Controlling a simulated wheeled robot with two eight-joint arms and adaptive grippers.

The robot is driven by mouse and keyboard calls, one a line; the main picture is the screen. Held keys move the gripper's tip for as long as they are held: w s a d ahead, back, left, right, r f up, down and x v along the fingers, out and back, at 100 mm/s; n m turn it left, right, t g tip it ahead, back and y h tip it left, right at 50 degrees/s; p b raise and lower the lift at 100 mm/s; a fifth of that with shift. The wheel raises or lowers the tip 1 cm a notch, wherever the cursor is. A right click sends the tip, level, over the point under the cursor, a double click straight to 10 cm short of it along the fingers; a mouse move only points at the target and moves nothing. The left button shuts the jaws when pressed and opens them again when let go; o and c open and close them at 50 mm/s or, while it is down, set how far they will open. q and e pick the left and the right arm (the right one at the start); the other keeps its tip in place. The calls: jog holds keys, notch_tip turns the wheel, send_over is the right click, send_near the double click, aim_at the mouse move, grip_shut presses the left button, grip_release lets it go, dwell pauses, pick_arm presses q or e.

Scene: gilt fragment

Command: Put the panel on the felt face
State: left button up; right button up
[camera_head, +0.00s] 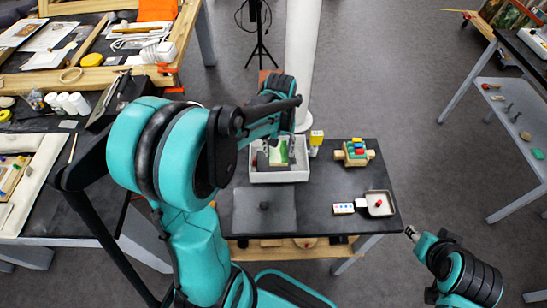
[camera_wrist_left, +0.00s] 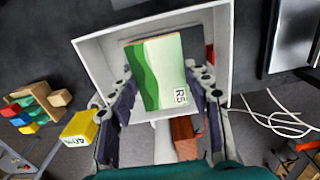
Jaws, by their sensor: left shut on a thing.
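The panel (camera_head: 278,152) is a small flat piece with green and white bands, marked R5 in the left wrist view (camera_wrist_left: 160,70). My left gripper (camera_head: 276,157) is shut on it, with one finger at each side edge. The panel is at the mouth of a white open box (camera_head: 280,177); I cannot tell whether it touches the box floor. A flat grey square (camera_head: 245,215) with a small dark knob lies on the dark table in front of the box; it may be the felt face. My right gripper (camera_head: 412,233) is right of the table, its fingers too small to read.
A yellow-topped block (camera_head: 317,138) stands just right of the box. A wooden rack with coloured blocks (camera_head: 356,153), a white strip with dots (camera_head: 343,208) and a small tray (camera_head: 388,209) holding a red piece occupy the table's right. A white column (camera_head: 301,60) rises behind the box.

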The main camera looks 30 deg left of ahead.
aim_at(273, 156)
pick_arm(q)
jog(key=shift+w+a+f, duration=0.15)
jog(key=shift+a+f, duration=0.45)
jog(key=shift+a, duration=0.35)
jog(key=shift+a+f, duration=0.1)
jog(key=shift+f, duration=0.05)
notch_tip(273, 156, down, 4)
jog(key=shift+r+b, duration=0.1)
jog(key=shift+b, duration=1)
jog(key=shift+r, duration=0.1)
jog(key=shift+f, duration=0.25)
jog(key=o, duration=1.1)
jog(key=shift+o, duration=0.2)
